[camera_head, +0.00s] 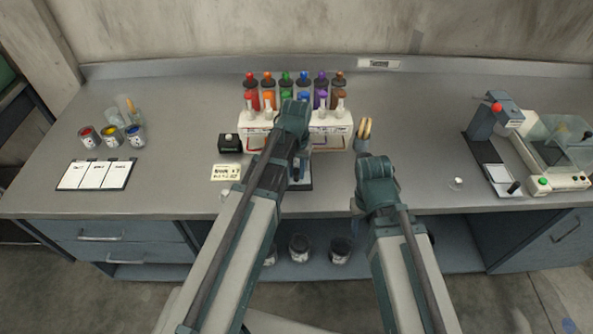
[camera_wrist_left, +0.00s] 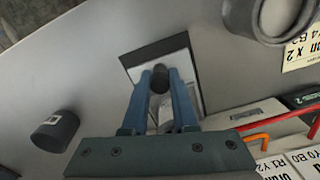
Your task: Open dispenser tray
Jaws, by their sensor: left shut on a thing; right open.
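The paint dispenser is a white rack (camera_head: 341,142) at the back middle of the bench, with several coloured bottles on it. Below its front lies a dark-rimmed flat piece (camera_head: 302,186), mostly covered by my left arm. In the left wrist view it shows as a black frame with a pale middle (camera_wrist_left: 190,72); I cannot tell for sure that it is the tray. My left gripper (camera_head: 297,170) is at this spot. Its blue fingers (camera_wrist_left: 159,88) are shut on a dark, round-ended piece (camera_wrist_left: 160,75). My right gripper (camera_head: 364,130) is open and empty, right of the rack.
A black box (camera_head: 230,143) and label card (camera_head: 227,172) stand left of the dispenser. A machine with a clear cover (camera_head: 555,140) stands right. The bench between dispenser and machine is mostly clear.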

